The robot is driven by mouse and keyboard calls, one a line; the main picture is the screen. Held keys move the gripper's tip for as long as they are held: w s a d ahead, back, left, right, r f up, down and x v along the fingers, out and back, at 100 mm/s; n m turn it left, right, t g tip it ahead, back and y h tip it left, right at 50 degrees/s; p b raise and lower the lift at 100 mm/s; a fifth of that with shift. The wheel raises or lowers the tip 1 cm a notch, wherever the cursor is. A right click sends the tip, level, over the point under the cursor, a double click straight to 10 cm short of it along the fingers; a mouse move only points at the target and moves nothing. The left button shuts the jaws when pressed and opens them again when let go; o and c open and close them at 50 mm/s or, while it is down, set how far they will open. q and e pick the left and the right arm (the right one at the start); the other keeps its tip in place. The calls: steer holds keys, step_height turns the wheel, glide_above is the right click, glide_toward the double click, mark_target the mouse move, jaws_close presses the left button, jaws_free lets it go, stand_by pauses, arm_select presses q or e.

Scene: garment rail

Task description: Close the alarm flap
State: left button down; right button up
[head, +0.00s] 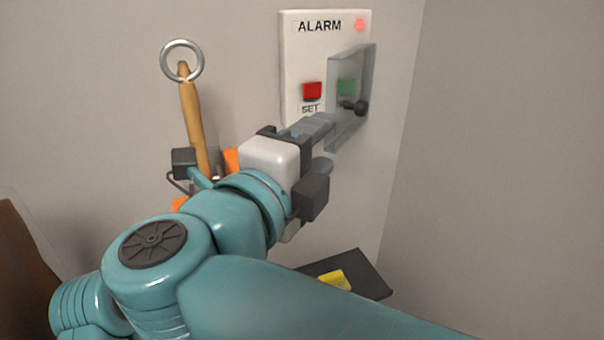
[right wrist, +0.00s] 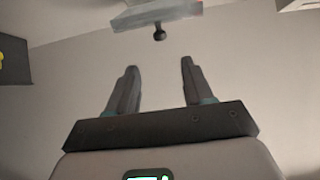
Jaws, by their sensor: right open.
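The alarm panel (head: 293,62) is a white box on the wall, with a lit red lamp, a red button (head: 312,90) over the word SET, and a green button (head: 346,87) seen through the flap. The clear alarm flap (head: 352,65) stands open, swung out from the panel, with a dark round knob (head: 361,108) on it. In the right wrist view the flap (right wrist: 155,14) and its knob (right wrist: 159,34) are beyond the fingertips. My right gripper (head: 325,122) is open and empty just below left of the flap; its fingers (right wrist: 159,66) are apart, short of the knob. My left gripper is out of view.
A wooden stick with a metal ring (head: 182,60) hangs on the wall to the left. A dark shelf (head: 362,274) with a yellow thing (head: 334,280) is below. A side wall (head: 490,130) stands to the right. A brown object is at lower left.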

steer(key=v, duration=0.3)
steer(key=shift+s+a, duration=0.1)
steer(key=shift+s, duration=0.25)
